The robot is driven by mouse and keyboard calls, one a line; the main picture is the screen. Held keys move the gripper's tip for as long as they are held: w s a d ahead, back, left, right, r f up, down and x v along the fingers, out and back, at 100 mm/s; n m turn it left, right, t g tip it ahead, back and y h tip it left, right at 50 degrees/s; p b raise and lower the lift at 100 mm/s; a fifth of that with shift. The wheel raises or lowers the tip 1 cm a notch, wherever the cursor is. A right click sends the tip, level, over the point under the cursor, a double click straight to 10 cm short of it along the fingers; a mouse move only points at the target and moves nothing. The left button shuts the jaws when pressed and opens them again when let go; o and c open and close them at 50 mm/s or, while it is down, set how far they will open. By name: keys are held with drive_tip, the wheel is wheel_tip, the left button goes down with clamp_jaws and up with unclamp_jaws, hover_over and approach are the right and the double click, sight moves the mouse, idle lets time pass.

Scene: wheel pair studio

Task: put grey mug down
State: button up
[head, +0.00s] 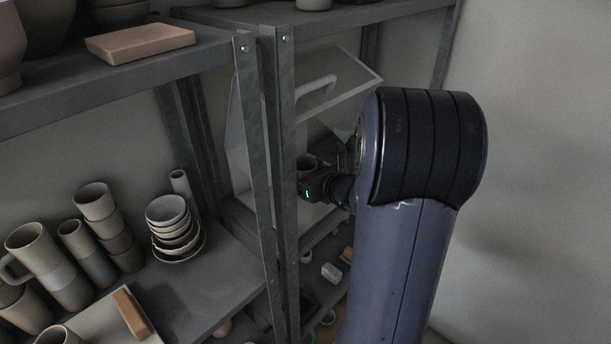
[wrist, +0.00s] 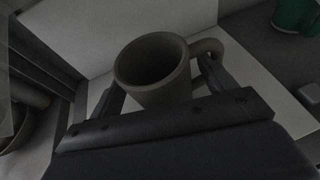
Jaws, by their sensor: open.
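The grey mug (wrist: 155,75) stands upright on a pale surface in the wrist view, with its handle to the right. My gripper (wrist: 160,90) is open, with one finger at the mug's left side and the other at the right near the handle. I cannot tell whether either finger touches the mug. In the head view my gripper (head: 312,188) is at the clear-sided box on the rack, and the mug (head: 306,162) shows only in part behind it.
The box's clear lid (head: 345,78) with a pale handle is tilted up above my gripper. A rack post (head: 285,150) stands close on the left. A green mug (wrist: 292,14) is at the wrist view's upper right. Stacked bowls (head: 172,218) and several cups fill the left shelf.

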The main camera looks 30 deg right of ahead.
drive_tip(key=shift+r, duration=0.25)
drive_tip(key=v, duration=1.2)
drive_tip(key=shift+f, duration=0.1)
drive_tip(key=shift+c, duration=0.3)
idle(0.6)
